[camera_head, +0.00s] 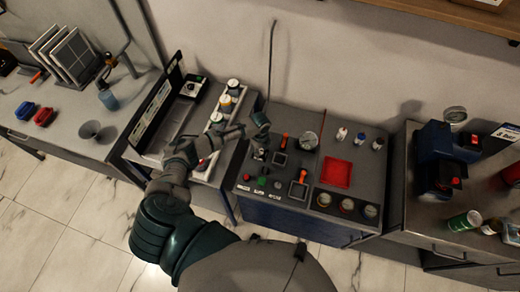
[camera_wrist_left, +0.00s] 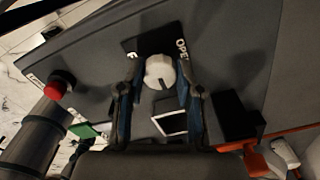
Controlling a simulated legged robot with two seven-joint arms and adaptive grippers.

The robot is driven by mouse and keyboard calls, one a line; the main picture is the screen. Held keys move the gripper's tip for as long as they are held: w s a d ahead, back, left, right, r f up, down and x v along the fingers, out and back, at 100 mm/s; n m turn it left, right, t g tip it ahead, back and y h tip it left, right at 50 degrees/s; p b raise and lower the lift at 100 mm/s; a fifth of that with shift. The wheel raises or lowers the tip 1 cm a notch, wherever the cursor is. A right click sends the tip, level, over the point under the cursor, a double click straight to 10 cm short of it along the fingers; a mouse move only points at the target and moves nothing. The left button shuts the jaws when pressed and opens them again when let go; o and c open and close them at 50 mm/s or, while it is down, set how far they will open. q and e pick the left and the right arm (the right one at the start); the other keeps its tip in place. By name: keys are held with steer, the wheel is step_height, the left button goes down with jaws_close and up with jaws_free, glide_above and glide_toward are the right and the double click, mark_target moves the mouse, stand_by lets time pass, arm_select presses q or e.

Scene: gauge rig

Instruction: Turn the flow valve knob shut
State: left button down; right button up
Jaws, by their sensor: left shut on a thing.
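The flow valve knob (camera_wrist_left: 159,71) is a small round white knob on a dark plate, seen in the left wrist view. Lettering reading "OPE" shows at the plate's right edge and a partly covered letter at its left. A dark mark shows on the knob's lower side. My left gripper (camera_wrist_left: 160,77) has one finger on each side of the knob and is shut on it. In the head view the left gripper (camera_head: 260,141) is over the left part of the control panel, where it largely hides the knob. My right gripper is not in view.
The panel (camera_head: 238,171) also holds a red button (camera_wrist_left: 55,87), orange-handled levers (camera_head: 303,176), a gauge (camera_head: 309,141) and a red tray (camera_head: 336,174). A bench with bottles (camera_head: 233,86) lies to the left. A dark blue machine (camera_head: 437,150) stands to the right.

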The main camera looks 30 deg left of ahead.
arm_select(q)
steer(key=shift+w+r+m, duration=0.15)
steer(key=shift+m, duration=0.25)
steer(key=c, duration=0.8)
jaws_free()
steer(key=shift+o, duration=0.2)
steer(key=shift+f, duration=0.2)
steer(key=shift+r, duration=0.15)
step_height(320, 180, up, 12)
steer(key=shift+f, duration=0.2)
